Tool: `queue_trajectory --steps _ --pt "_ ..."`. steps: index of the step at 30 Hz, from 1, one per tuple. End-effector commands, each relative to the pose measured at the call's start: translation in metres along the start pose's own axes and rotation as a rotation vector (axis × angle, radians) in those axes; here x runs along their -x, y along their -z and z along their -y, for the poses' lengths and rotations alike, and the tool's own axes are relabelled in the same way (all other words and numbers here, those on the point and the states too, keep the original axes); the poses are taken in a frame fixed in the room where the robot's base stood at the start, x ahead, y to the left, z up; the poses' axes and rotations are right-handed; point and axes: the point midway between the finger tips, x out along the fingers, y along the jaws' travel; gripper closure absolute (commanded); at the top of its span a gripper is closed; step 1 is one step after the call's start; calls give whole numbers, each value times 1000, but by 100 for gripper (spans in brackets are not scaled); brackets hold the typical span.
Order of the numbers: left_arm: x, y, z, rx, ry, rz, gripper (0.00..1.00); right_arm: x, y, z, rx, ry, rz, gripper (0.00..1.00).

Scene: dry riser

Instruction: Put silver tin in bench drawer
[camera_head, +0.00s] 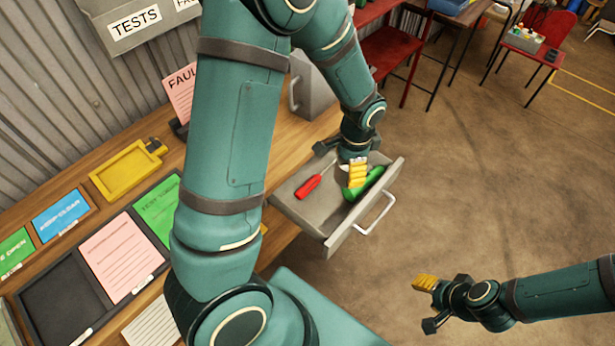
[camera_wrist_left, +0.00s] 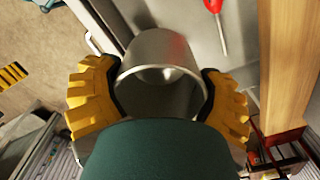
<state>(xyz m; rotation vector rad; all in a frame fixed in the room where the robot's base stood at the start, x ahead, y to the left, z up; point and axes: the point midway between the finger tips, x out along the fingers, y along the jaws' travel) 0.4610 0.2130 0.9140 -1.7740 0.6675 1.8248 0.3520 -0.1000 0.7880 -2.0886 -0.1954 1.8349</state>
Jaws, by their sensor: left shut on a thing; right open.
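The bench drawer (camera_head: 306,213) is pulled out from the wooden bench, with its bar handle at the front. My left gripper (camera_head: 357,175) is at the drawer, its yellow fingers over the drawer's interior. In the left wrist view my left gripper (camera_wrist_left: 158,95) is shut on the silver tin (camera_wrist_left: 160,52), an open round metal can, one finger on each side. My right gripper (camera_head: 425,304) is open and empty, out over the floor at lower right.
A red-handled screwdriver (camera_head: 309,186) and a green object (camera_head: 366,184) lie in the drawer; the screwdriver also shows in the left wrist view (camera_wrist_left: 214,8). A yellow tray (camera_head: 124,170) and several signs lie on the bench (camera_head: 285,140).

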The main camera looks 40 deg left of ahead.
Motion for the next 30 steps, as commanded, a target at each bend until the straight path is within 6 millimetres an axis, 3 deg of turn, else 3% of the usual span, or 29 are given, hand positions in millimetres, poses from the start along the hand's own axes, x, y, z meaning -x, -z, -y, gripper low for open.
queue_trajectory --steps 3,9,18,26,30 --pt "-16 -22 -13 -261 0 -11 61 -9 -3 -4 2 0 6 53" --pt "-26 -37 -26 -513 7 -26 61 -14 -6 -6 3 1 13 53" --pt "-76 -37 -28 -543 7 -26 61 -29 -12 -11 7 2 25 53" --pt "-95 -36 -27 -538 8 -28 61 -34 -11 -13 8 2 22 53" --pt "-116 -35 -28 -540 7 -26 61 -41 -11 -15 8 2 19 53"
